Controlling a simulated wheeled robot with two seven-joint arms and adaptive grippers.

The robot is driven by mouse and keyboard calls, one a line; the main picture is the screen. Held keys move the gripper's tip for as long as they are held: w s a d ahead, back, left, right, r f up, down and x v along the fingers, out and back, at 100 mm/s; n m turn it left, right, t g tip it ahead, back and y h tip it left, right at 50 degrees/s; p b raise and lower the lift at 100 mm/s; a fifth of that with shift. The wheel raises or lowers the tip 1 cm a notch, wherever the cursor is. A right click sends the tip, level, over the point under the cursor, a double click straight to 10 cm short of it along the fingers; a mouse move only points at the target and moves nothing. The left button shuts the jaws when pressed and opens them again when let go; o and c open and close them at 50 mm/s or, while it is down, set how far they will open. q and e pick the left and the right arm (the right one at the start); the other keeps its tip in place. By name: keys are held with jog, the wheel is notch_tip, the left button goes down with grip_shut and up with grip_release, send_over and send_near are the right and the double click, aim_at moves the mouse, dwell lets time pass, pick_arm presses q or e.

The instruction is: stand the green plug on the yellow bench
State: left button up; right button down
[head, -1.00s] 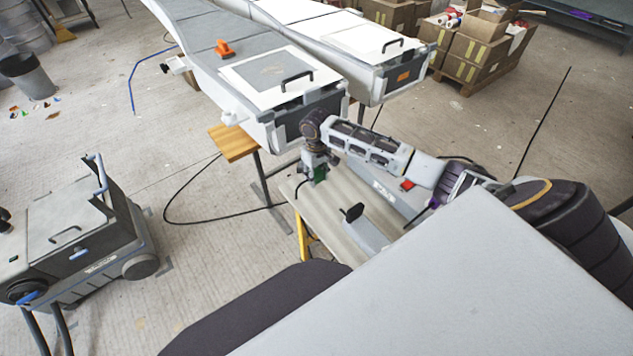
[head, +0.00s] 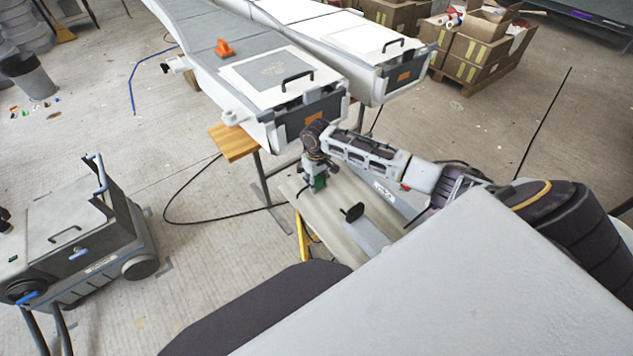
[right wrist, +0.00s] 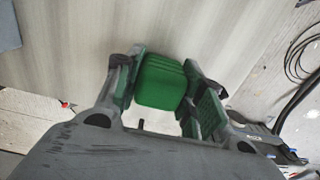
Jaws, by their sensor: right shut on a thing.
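The green plug (head: 320,182) is between the fingers of my right gripper (head: 316,184), over the left part of the yellow bench (head: 335,217). The bench has a pale wooden top and yellow legs. In the right wrist view the green, ribbed block (right wrist: 160,82) sits between the two fingers of the gripper (right wrist: 166,84), which are shut on it. The pale bench top (right wrist: 110,30) lies behind it. I cannot tell whether the plug touches the top. My left gripper is not in view.
Large white moulds (head: 275,75) stand just behind, with an orange-brown stool (head: 233,143). A grey wheeled machine (head: 85,235) stands left. A black cable runs over the floor.

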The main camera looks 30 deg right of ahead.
jog(key=shift+f, duration=0.15)
jog(key=c, duration=0.9)
grip_release()
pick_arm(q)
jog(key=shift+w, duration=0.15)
pick_arm(e)
jog(key=shift+r, duration=0.55)
notch_tip(320, 180, up, 11)
jog(key=shift+p, duration=0.5)
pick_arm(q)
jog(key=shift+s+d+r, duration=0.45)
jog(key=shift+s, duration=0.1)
pick_arm(e)
jog(key=shift+r, duration=0.1)
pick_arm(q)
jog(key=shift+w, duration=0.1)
